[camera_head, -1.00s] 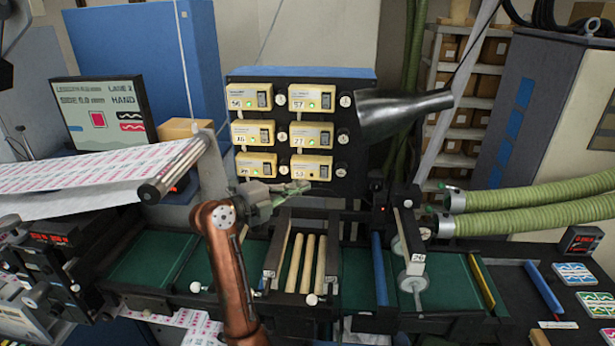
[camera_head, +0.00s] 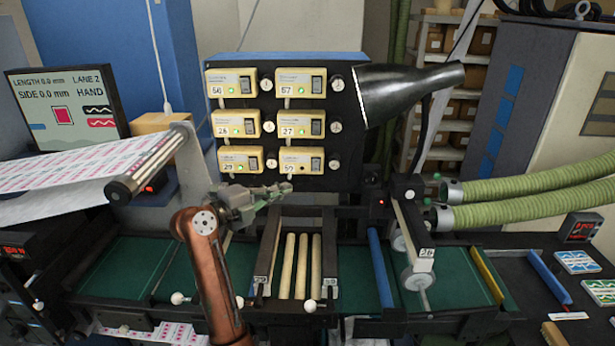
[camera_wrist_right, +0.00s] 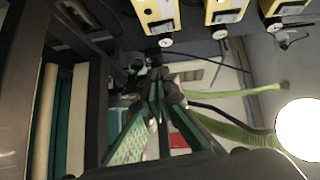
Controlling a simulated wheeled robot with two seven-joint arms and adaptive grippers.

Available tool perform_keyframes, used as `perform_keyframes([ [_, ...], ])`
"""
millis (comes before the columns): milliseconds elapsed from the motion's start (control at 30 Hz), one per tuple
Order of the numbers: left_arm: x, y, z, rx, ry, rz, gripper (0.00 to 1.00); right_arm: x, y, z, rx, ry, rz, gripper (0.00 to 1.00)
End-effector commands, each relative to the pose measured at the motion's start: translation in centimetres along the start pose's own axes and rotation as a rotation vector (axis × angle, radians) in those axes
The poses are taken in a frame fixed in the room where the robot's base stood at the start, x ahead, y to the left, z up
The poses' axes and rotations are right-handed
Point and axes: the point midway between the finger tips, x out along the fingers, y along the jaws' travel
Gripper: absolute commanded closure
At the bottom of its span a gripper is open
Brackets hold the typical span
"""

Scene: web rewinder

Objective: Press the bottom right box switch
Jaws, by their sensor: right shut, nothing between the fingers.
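The bottom right box (camera_head: 296,160) is cream with a label reading 59 and a lit green light. Its dark rocker switch (camera_head: 315,164) is on the box's right side and uncovered in the head view. My right gripper (camera_head: 288,188) is shut and empty, just below this box, its fingertips pointing right. I see a gap between the fingertips and the switch in the picture; the depth between them is unclear. In the right wrist view the closed fingers (camera_wrist_right: 155,85) have green pads, with cream boxes above them. My left gripper is out of view.
Several similar boxes, such as the one marked 27 (camera_head: 298,125), fill the black panel, with round knobs (camera_head: 335,155) beside them. A black cone (camera_head: 410,90) juts out at the panel's right. Wooden rollers (camera_head: 303,265) and green belts lie below the gripper.

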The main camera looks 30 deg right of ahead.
Motion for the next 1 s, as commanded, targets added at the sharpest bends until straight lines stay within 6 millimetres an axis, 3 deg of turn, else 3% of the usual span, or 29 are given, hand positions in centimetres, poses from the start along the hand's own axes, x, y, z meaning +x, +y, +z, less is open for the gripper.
perform_keyframes([
  [167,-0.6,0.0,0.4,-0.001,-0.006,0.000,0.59,1.5,-0.1,-0.1,-0.001,0.005,0.000,1.00],
  [633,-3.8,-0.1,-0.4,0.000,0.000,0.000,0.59,10.6,-0.3,-0.1,-0.002,0.005,-0.001,1.00],
  [800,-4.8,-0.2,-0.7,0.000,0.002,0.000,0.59,12.1,-0.3,1.8,-0.003,0.003,-0.001,1.00],
  [1000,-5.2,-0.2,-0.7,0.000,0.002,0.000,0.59,12.9,0.0,2.7,-0.002,0.002,0.000,1.00],
])
